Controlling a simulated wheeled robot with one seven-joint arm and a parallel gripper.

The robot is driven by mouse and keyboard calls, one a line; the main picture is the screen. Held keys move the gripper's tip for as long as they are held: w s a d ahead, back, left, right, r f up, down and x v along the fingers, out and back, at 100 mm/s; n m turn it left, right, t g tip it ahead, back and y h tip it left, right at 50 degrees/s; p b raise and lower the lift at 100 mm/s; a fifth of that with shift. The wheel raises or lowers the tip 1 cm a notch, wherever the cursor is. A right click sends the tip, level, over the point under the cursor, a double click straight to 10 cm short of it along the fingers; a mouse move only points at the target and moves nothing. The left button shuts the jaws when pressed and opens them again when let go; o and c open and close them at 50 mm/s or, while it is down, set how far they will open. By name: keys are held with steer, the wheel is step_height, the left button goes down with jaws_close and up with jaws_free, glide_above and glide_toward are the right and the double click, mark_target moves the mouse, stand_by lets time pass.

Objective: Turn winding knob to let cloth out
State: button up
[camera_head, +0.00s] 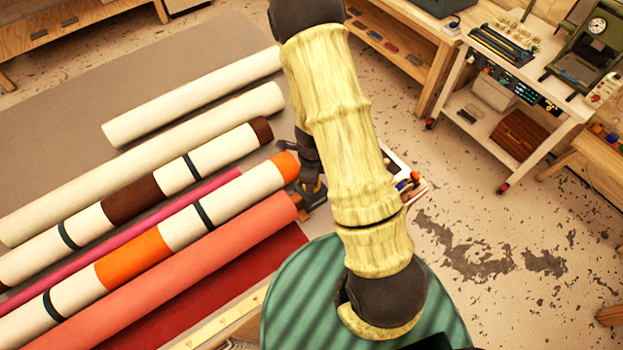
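Several long rolls lie side by side at the left. They include a cream and brown roll with dark bands (130,202), a thin magenta roll (150,220), a cream and orange roll with dark bands (135,260) and a coral roll (200,270). A flat dark red cloth (235,290) lies beside the coral roll. My gripper (314,188) is beside the right ends of the orange and coral rolls, partly hidden by my yellow-sleeved arm. Its fingers are too small and dark to tell open from shut. I cannot make out a winding knob; the area behind my arm is hidden.
Plain cream rolls (195,95) lie farther back. A small tray (408,180) with tools shows just right of my arm. A white wheeled cart (527,75) and a wooden shelf (415,45) stand at the upper right. The worn floor at the right is clear.

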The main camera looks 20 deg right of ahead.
stand_by(0.4)
steer(key=o, duration=1)
step_height(320, 180, up, 17)
steer(key=p, duration=0.3)
steer(key=shift+r, duration=0.2)
steer(key=shift+w+f, duration=0.1)
